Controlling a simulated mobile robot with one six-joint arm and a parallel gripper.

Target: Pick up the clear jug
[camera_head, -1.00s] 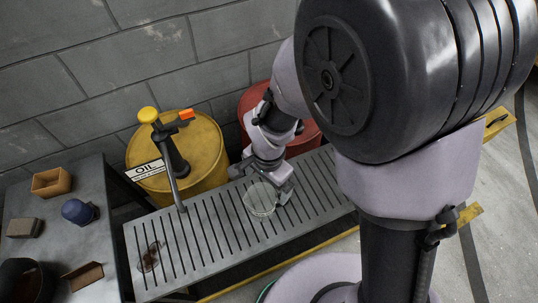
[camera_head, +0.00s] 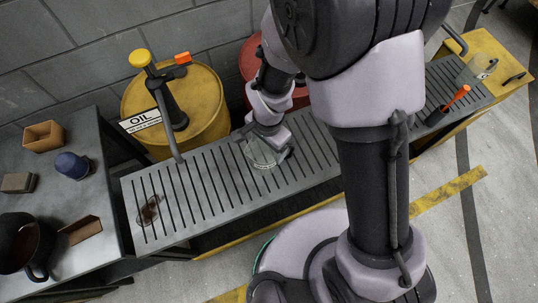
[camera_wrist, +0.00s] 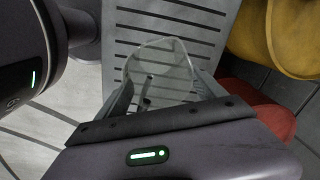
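The clear jug (camera_head: 262,153) is on or just above the slotted metal grate (camera_head: 205,198) in the head view, partly covered by my gripper (camera_head: 264,143). In the wrist view the see-through jug (camera_wrist: 160,68) lies between the two fingers of my gripper (camera_wrist: 163,92), with slots showing through it. One finger is on each side of the jug, close to its wall. I cannot tell whether the fingers press on it. The jug's lower part is hard to make out.
A yellow oil drum (camera_head: 205,95) with a hand pump (camera_head: 165,100) stands behind the grate. A red drum (camera_head: 250,62) is behind my wrist. Another translucent container (camera_head: 476,70) stands at far right.

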